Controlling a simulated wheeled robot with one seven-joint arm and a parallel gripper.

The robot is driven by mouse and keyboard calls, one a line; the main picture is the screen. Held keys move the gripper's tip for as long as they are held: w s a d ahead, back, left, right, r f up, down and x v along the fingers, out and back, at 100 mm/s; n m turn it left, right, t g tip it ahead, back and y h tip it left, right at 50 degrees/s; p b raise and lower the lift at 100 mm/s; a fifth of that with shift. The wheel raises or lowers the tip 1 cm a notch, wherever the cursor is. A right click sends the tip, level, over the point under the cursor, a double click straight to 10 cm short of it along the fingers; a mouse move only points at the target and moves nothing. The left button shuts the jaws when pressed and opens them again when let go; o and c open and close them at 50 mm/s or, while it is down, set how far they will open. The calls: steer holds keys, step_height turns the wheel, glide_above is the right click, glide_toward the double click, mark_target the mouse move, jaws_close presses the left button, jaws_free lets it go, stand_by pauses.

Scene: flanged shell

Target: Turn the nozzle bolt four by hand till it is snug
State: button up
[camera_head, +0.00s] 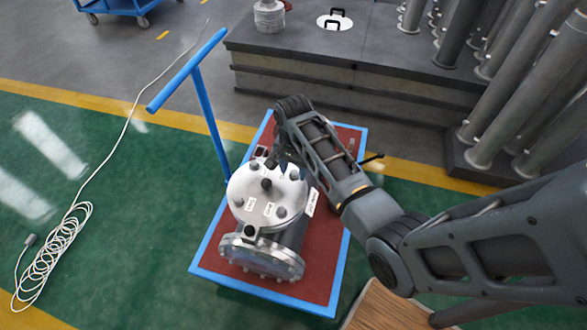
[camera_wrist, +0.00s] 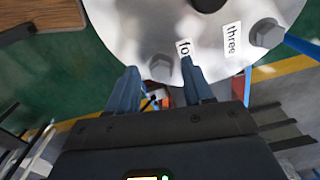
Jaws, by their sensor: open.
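The metal shell (camera_head: 262,205) lies on a trolley, its round pale flange facing up with several bolts and paper labels. In the wrist view the flange (camera_wrist: 125,28) fills the top. A hex bolt (camera_wrist: 160,68) sits by a label that reads "fo", the rest of it hidden by a finger; I take it as nozzle bolt four. Another bolt (camera_wrist: 266,32) sits by the label "three" (camera_wrist: 232,39). My gripper (camera_wrist: 159,72) is open, its fingertips on either side of bolt four in the picture. Contact cannot be told. In the head view my gripper (camera_head: 282,158) is over the flange's far edge.
The trolley (camera_head: 210,262) has a red top, blue edges and a tall blue handle (camera_head: 205,110). A dark central knob (camera_wrist: 208,3) stands on the flange. A grey platform (camera_head: 335,75) with pipes is behind. A white cable (camera_head: 65,235) lies coiled on the green floor at left.

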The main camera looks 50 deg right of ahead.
steer(key=shift+f, duration=0.2)
jaws_close()
stand_by(0.4)
